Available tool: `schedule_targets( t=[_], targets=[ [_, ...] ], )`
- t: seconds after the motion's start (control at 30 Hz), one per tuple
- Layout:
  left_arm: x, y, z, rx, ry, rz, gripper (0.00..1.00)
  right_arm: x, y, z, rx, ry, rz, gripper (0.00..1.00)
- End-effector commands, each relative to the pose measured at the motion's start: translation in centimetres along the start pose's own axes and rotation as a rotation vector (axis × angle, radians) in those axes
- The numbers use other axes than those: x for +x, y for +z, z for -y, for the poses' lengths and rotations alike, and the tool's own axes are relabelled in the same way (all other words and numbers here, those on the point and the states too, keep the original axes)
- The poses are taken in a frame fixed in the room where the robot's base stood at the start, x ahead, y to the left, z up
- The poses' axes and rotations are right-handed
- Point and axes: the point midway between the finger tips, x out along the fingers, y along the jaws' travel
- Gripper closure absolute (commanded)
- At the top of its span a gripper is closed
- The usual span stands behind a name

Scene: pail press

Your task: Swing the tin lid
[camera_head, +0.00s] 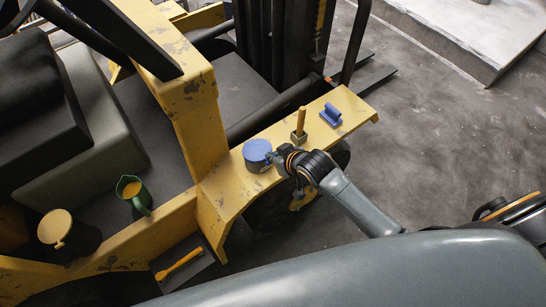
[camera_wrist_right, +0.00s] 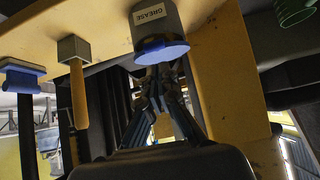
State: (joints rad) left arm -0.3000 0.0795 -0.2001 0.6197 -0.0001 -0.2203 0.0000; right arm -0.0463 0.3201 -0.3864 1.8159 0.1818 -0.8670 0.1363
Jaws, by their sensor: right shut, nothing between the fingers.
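The tin (camera_wrist_right: 157,17) is a grey can labelled "GREASE", shown upside down in the right wrist view. Its blue lid (camera_head: 257,150) covers the top in the head view, and the lid (camera_wrist_right: 162,51) also shows in the right wrist view. The tin stands on the yellow fender of a forklift. My right gripper (camera_head: 273,157) is shut and empty at the right side of the lid. Its fingers (camera_wrist_right: 155,75) are close to the lid's edge; I cannot tell whether they touch it. My left gripper is not in view.
A wooden-handled tool (camera_head: 299,127) and a blue-handled block (camera_head: 330,115) stand farther along the yellow fender (camera_head: 235,191). A green jug (camera_head: 133,195), a dark pail with a yellow lid (camera_head: 56,226) and a yellow-handled tool (camera_head: 180,264) are to the left.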

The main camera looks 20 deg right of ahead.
Motion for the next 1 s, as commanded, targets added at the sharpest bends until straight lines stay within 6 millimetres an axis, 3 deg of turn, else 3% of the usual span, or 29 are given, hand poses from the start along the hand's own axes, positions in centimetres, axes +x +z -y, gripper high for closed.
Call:
schedule_targets(
  t=[0.2, 0.53, 0.8, 1.0],
  targets=[
    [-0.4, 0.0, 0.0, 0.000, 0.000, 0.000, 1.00, 1.1, 1.1, 0.0, 0.000, -0.001, -0.002, 1.00],
    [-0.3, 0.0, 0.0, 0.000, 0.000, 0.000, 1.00, 1.3, 1.2, 0.0, 0.000, 0.000, -0.003, 1.00],
    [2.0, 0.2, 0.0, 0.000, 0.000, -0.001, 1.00, 2.3, 3.4, 0.0, 0.001, 0.000, -0.104, 1.00],
    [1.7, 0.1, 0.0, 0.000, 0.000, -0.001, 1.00, 2.8, 4.2, 0.0, 0.000, 0.000, -0.118, 1.00]
  ],
)
